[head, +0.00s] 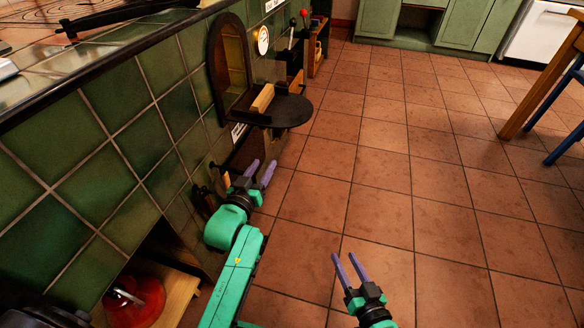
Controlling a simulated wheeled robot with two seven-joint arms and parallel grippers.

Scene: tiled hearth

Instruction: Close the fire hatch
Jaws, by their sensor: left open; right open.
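The fire hatch (290,111) is a dark flap with a rounded outer edge. It sticks out roughly level from the foot of an arched opening (236,66) in the green tiled hearth, so it stands open. A pale wooden block (263,97) is at its inner side; I cannot tell if it is fixed there. My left gripper (261,164) is open and empty, nearer to me than the flap and apart from it in the picture. My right gripper (344,255) is open and empty over the floor tiles, further right and nearer.
The hearth's dark-edged top (110,65) runs along the left. A round gauge (263,40) is beside the arch. A low niche holds a red object (135,302). A wooden table leg (545,82) stands at right. The tiled floor (420,160) between is clear.

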